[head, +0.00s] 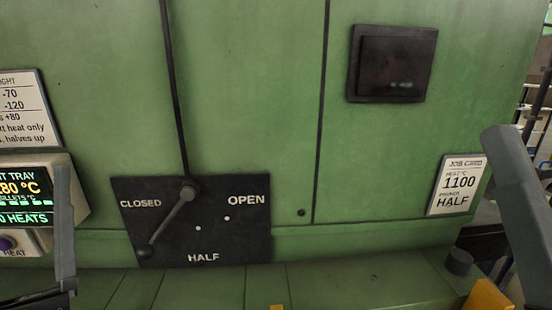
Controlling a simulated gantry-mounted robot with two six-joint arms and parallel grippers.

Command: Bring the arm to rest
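A grey part of my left arm (65,235) stands upright at the left edge, in front of the display. A thicker grey part of my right arm (522,205) slants down at the right edge. No pair of fingertips shows for either arm, so I cannot see what the grippers hold. Neither visible arm part overlaps the damper lever (171,217). The lever runs from its pivot down-left to a round knob, below the word CLOSED, on the dark plate (240,245) marked CLOSED, HALF and OPEN.
A job card (459,185) at right reads 1100 and HALF. A lit display (25,200) and a notice (22,110) are at left. A dark window (392,63) is at upper right. A green ledge (350,282) runs below the panel, with a dark knob (459,262) at right.

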